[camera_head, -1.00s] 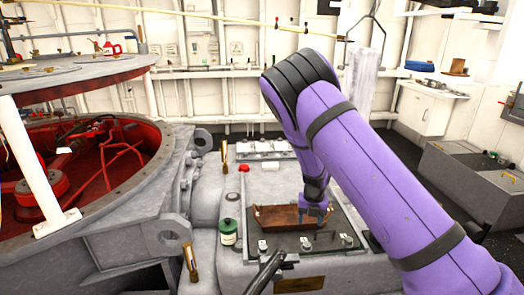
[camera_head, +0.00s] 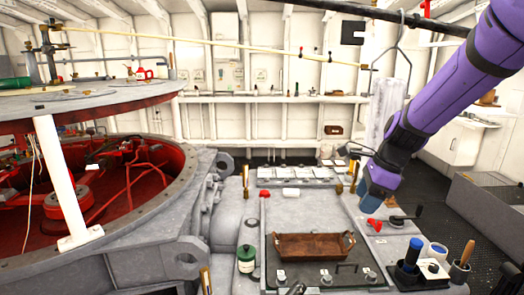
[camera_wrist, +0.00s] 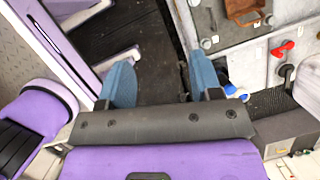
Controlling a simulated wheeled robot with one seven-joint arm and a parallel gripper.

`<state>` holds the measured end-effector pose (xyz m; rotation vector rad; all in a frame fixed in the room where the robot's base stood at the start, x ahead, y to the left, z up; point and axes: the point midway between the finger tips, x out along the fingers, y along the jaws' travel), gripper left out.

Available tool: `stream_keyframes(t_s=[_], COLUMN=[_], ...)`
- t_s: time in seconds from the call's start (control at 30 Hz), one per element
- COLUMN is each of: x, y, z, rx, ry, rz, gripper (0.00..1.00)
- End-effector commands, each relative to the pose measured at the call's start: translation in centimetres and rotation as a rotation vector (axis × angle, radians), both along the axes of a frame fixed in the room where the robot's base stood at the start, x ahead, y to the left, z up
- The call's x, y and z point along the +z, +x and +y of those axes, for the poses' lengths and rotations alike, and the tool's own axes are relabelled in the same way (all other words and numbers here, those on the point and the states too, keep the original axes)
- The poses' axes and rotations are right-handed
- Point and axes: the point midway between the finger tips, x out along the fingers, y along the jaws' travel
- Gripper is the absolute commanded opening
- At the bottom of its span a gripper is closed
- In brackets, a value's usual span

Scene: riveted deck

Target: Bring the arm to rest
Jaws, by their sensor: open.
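My purple arm (camera_head: 455,85) comes in from the upper right in the head view and reaches down to my gripper (camera_head: 371,203). The gripper hangs to the right of a brown wooden tray (camera_head: 305,246), clear of it. In the wrist view my gripper (camera_wrist: 163,75) shows two blue fingers spread apart, with nothing between them. The tray rests on a dark mat on the grey metal deck block, and part of it also shows at the top of the wrist view (camera_wrist: 245,9).
A green-topped bottle (camera_head: 246,259) stands left of the tray. A black caddy with a blue-handled item (camera_head: 412,254) stands at right, near a red-headed tool (camera_head: 374,225). A large red-lined round opening (camera_head: 110,190) lies at left. A pale hanging cloth (camera_head: 385,120) is behind the arm.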

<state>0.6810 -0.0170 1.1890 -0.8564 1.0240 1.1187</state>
Motion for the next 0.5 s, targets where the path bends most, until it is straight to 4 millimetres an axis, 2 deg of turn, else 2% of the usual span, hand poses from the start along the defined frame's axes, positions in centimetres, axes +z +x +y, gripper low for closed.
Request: stream_keyframes(t_s=[0.03, 0.2, 0.5], x=[1.5, 5.0, 9.7], y=[-1.1, -4.9, -12.1], z=[-0.3, -1.2, -2.7], rx=[0.073, 0.348, 0.826], ry=[-0.005, -0.055, -0.216], rz=[-0.042, -0.168, -0.377], gripper=[0.59, 0.59, 0.59])
